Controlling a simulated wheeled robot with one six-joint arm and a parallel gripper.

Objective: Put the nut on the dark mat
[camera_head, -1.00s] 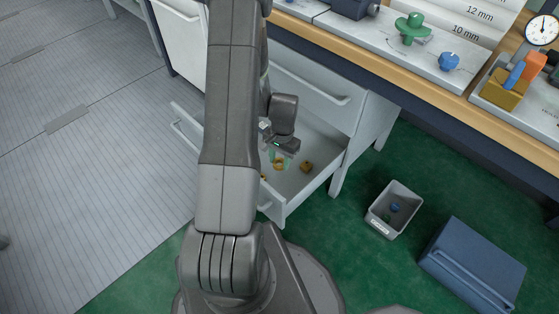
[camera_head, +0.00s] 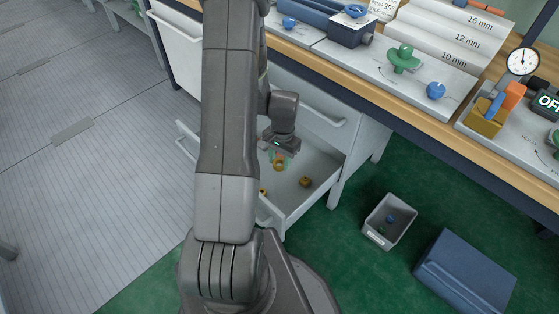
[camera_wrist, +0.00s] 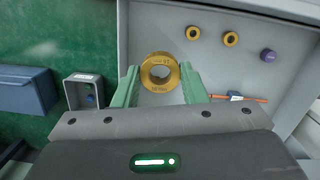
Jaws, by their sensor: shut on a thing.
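My gripper (camera_wrist: 160,82) is shut on a thick brass ring (camera_wrist: 146,75) with dark lettering on its face and a round hole. No flat nut sides show on it. In the head view my gripper (camera_head: 279,157), with green fingers, holds the brass ring (camera_head: 279,166) over the open drawer (camera_head: 312,200). Smaller brass rings (camera_wrist: 193,33) (camera_wrist: 230,38) lie in the drawer, apart from the gripper. I cannot make out a dark mat in either view. My arm hides part of the drawer.
A purple knob-like piece (camera_wrist: 267,55) and an orange rod (camera_wrist: 250,99) are also in the drawer. A grey bin (camera_head: 389,221) and a blue box (camera_head: 466,272) stand on the green floor. The workbench (camera_head: 400,100) carries fixtures and a dial gauge (camera_head: 522,62).

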